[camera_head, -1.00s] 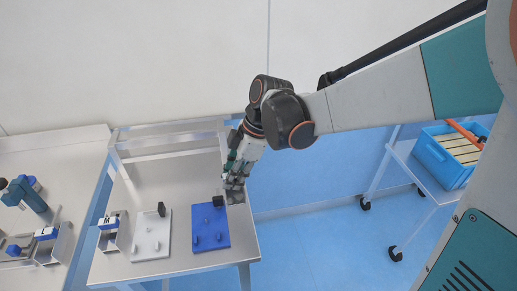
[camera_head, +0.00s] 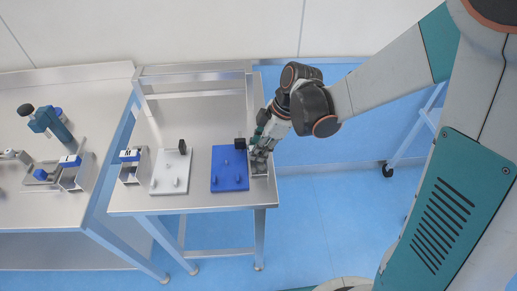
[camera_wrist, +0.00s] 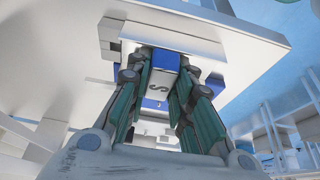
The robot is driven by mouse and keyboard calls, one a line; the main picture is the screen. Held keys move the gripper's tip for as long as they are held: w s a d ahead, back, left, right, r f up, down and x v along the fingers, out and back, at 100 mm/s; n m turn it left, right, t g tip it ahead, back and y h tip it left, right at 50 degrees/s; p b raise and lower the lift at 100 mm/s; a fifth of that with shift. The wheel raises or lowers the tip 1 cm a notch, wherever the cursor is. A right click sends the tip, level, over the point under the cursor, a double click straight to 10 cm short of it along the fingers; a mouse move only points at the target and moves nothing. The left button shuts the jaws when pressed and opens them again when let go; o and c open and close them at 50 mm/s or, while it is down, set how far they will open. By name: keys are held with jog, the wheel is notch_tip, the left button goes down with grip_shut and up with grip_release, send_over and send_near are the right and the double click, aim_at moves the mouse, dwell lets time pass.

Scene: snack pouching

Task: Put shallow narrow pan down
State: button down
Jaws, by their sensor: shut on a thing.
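The shallow narrow pan is a small grey metal pan (camera_head: 259,171) with a blue-and-white block marked "S" (camera_wrist: 160,86) in the wrist view. My gripper (camera_head: 260,156) is shut on this block, with green-and-grey fingers on both sides of it in the wrist view. In the head view the pan is low at the table's right edge, right of the blue board (camera_head: 230,181). My fingers hide part of it. I cannot tell whether its base touches the metal table (camera_head: 200,110).
A white board (camera_head: 169,185) with pegs lies left of the blue one. A pan marked "M" (camera_head: 129,170) stands further left. A second table at far left holds another pan (camera_head: 72,176) and a teal device (camera_head: 50,123). Blue floor lies right of the table.

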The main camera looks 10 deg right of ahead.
jog(key=c, duration=1.8)
grip_release()
jog(key=shift+f, duration=0.15)
jog(key=shift+c, duration=0.2)
jog(key=o, duration=0.4)
jog(key=p+v, duration=0.4)
jog(key=v, duration=0.8)
jog(key=shift+s+d+r+m+t+h, duration=0.75)
jog(key=shift+s+d+r+m+t, duration=0.6)
jog(key=shift+s+m, duration=1.2)
jog(key=shift+s+d+r+m+t+h, duration=0.85)
jog(key=shift+s+d+r+m, duration=0.95)
jog(key=shift+m, duration=1.5)
jog(key=shift+s+d+r+m+t+h, duration=0.6)
jog(key=shift+s+d+r+m+t, duration=1)
jog(key=shift+m, duration=1.35)
